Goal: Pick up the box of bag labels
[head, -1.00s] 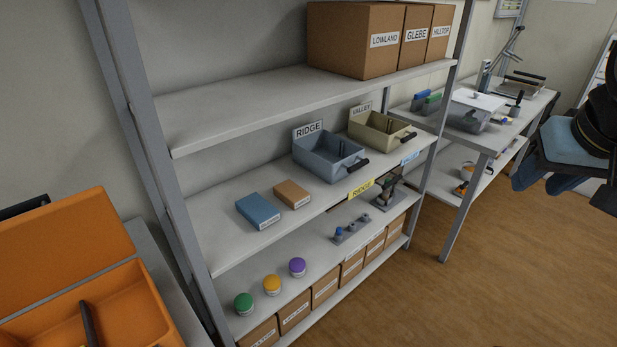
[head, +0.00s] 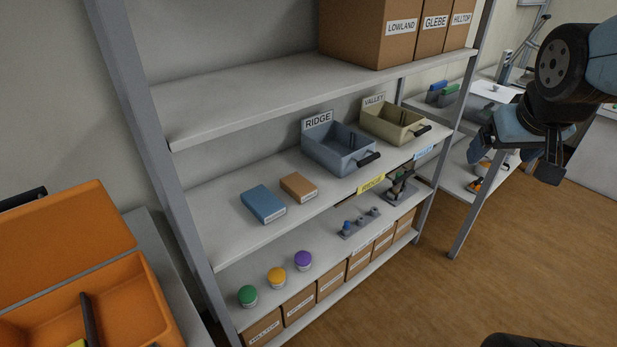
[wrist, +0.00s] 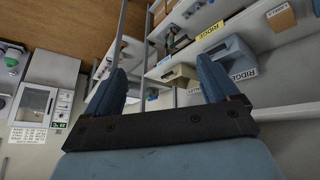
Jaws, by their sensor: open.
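Two small flat boxes lie side by side on the middle shelf, a blue box (head: 263,204) and a tan box (head: 298,187). Their print is too small to read, so I cannot tell which one holds bag labels. The tan box seems to show at the upper right edge of the wrist view (wrist: 281,18). My gripper (head: 520,160) is at the right of the head view, well apart from both boxes. In the wrist view its two blue fingers (wrist: 160,85) are spread with nothing between them.
A blue RIDGE bin (head: 326,158) and a beige VALLEY bin (head: 383,123) stand right of the boxes. The upper shelf (head: 290,92) overhangs. Jars with green, orange and purple lids (head: 276,277) stand below. An open orange case (head: 135,300) is at left.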

